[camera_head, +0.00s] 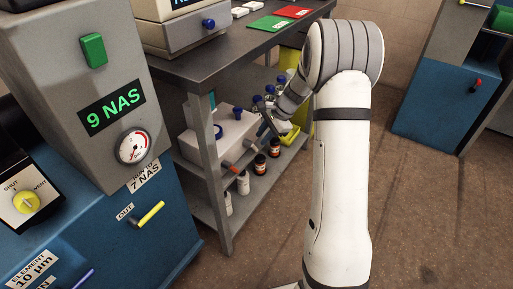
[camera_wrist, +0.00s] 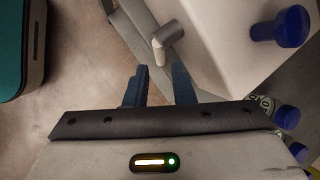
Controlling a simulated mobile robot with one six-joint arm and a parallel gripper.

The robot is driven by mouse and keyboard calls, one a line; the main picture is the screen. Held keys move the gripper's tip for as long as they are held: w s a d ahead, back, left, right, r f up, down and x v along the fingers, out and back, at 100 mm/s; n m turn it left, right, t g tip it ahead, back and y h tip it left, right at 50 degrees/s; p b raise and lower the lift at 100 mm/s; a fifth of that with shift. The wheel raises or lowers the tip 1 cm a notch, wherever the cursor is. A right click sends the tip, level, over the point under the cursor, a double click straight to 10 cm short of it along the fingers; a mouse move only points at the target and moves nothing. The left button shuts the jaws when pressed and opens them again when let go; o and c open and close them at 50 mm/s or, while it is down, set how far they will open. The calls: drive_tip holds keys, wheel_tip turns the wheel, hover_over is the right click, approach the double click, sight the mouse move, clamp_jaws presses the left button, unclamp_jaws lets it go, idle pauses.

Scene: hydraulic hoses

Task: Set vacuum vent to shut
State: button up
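A round yellow knob (camera_head: 25,202) sits on a white plate lettered SHUT on the left and VENT on the right, at the far left of the head view. Which mark it points to is too small to tell. My gripper (camera_head: 264,112) is far to its right, beside a white box on the shelving. In the wrist view my gripper (camera_wrist: 160,72) has its two dark fingers apart with nothing between them. A short grey peg (camera_wrist: 166,40) on the white box (camera_wrist: 215,35) lies just beyond the fingertips. Whether they touch it I cannot tell.
A yellow handle (camera_head: 150,214) marked OUT sticks out of the blue cabinet (camera_head: 165,245). A gauge (camera_head: 133,147) is above it. The dark bench (camera_head: 215,65) and its shelf of bottles (camera_head: 260,164) stand between cabinet and arm. Floor at right is open.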

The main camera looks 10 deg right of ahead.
sight(256, 148)
drive_tip(key=b+x, duration=0.1)
drive_tip(key=x, duration=0.4)
drive_tip(key=shift+a+f+b, duration=0.15)
drive_tip(key=shift+f+b, duration=0.1)
drive_tip(key=shift+b, duration=0.1)
drive_tip(key=shift+c, duration=0.4)
clamp_jaws()
